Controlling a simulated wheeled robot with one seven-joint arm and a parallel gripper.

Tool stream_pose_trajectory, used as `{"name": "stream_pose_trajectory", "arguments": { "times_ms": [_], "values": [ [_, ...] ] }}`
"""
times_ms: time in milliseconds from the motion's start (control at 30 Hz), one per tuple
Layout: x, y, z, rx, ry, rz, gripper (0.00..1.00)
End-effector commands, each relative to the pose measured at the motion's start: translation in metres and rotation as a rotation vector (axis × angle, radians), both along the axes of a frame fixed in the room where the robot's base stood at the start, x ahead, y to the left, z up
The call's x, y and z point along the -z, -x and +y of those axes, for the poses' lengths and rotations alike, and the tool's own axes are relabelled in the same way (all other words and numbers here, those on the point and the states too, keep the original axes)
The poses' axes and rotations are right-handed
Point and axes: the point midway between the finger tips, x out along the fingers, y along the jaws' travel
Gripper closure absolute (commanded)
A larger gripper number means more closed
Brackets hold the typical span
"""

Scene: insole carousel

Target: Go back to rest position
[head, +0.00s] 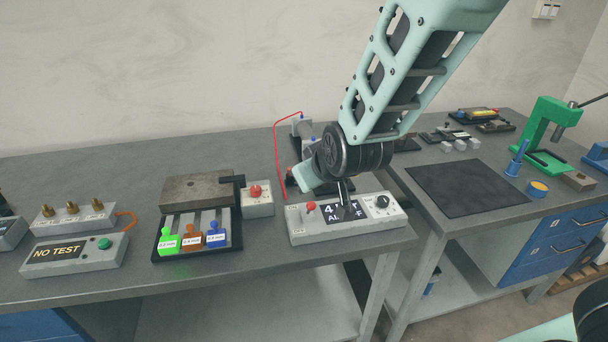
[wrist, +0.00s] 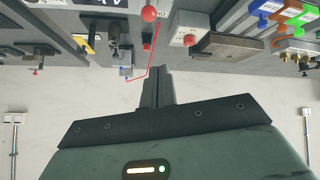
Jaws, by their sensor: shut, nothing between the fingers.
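My gripper (head: 347,202) is over the grey control box (head: 310,232) with a dark display, a red button and a black knob. Its fingers cover part of the display, so only a "4" and some letters show. I cannot tell from the head view whether the fingertips touch the box. In the wrist view my gripper (wrist: 156,72) has its two fingers together with nothing between them. The wrist picture shows the bench upside down, with a red knob (wrist: 149,13) near the fingers.
A tray with green, brown and blue tags (head: 191,240) and a metal block (head: 197,190) lie to the left. Further left is a "NO TEST" box (head: 75,256). A red wire (head: 277,150) rises behind the gripper. A black mat (head: 464,188) and a green press (head: 549,122) are on the right bench.

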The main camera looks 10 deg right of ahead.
Motion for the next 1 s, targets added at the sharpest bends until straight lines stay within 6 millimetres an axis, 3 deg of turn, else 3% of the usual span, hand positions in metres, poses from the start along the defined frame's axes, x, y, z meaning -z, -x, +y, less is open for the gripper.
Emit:
{"name": "stream_pose_trajectory", "arguments": {
  "times_ms": [200,533,633,733,833,1000],
  "values": [
    [-0.006,0.013,-0.001,-0.001,0.000,0.000,1.00],
    [-0.006,0.014,-0.002,0.000,0.000,0.001,1.00],
    [-0.005,0.027,0.004,-0.016,-0.023,0.053,1.00],
    [-0.004,0.063,0.017,-0.066,-0.065,0.182,1.00],
    [-0.009,0.120,0.029,-0.144,-0.083,0.355,1.00],
    [-0.022,0.213,0.021,-0.249,0.009,0.593,1.00]
  ]
}}
